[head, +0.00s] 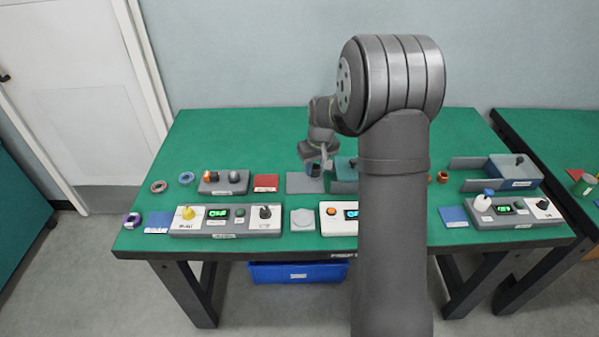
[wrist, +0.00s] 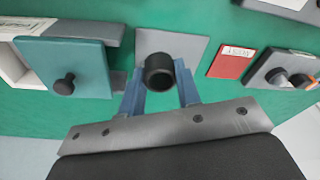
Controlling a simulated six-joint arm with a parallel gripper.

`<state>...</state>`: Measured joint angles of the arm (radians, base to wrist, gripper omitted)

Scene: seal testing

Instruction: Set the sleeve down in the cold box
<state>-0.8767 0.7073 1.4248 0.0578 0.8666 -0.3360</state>
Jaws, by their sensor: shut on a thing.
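My gripper (wrist: 160,88) is shut on a dark, hollow sleeve (wrist: 159,66), gripping it between two blue-grey fingers above a grey pad (wrist: 184,47). The gap below the sleeve cannot be judged. In the head view my gripper (head: 322,163) holds the sleeve (head: 313,170) over the same pad. Beside the pad is a teal box with a knobbed lid (wrist: 86,54); a white-walled opening (wrist: 13,68) shows past the lid. In the head view my arm partly hides this teal box (head: 343,175). A blue box (head: 518,172) stands at right, its lid apparently over it. Labels are unreadable, so I cannot tell which is the cold box.
A red pad (head: 266,183) and a grey holder with several small parts (head: 223,185) lie left of the grey pad. Control panels (head: 227,220) line the front edge. Bare rails (head: 468,162) extend left from the blue box. The back of the green table is clear.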

